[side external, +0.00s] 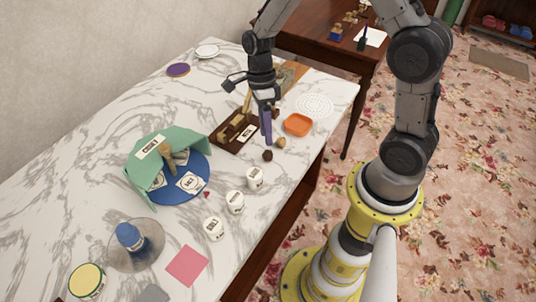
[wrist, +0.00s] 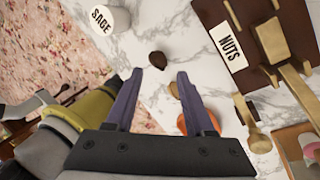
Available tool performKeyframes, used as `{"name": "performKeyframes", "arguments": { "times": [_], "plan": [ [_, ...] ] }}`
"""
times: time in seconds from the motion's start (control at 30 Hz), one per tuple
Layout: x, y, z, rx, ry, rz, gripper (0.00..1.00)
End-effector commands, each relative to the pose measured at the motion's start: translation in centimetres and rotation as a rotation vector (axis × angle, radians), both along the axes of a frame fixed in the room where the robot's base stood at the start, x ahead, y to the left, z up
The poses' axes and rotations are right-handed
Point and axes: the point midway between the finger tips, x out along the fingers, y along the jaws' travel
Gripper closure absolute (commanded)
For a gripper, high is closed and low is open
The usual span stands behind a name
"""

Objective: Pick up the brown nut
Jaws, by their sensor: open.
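The brown nut (side external: 267,155), small, dark and rounded, lies on the marble counter in the side external view. In the wrist view the brown nut (wrist: 157,60) sits just beyond the fingertips, roughly in line with the gap between them. My gripper (side external: 267,141) points down at the counter beside the nut. In the wrist view my gripper (wrist: 160,74) has its two purple fingers apart with nothing held. A lighter tan nut (side external: 281,142) lies close by; in the wrist view this tan nut (wrist: 174,90) shows between the fingers, nearer the right one.
A dark wooden board (side external: 222,144) labelled NUTS (wrist: 229,46), with wooden tools, is beside the gripper. An orange dish (side external: 298,124) stands right. White labelled jars (side external: 255,178), one reading SAGE (wrist: 103,19), stand nearer the front. The counter's edge is close on the right.

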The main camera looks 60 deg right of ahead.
Motion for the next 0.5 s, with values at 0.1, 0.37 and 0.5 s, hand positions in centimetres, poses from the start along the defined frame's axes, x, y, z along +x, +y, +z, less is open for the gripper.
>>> {"name": "performKeyframes", "arguments": {
  "times": [0.1,0.37,0.5],
  "plan": [
    [-0.6,0.5,-1.5,0.001,0.007,0.003,0.46],
    [-1.2,1.2,-4.3,0.0,0.004,0.002,0.46],
    [-1.2,1.3,-4.6,0.0,0.001,0.001,0.46]
  ]
}}
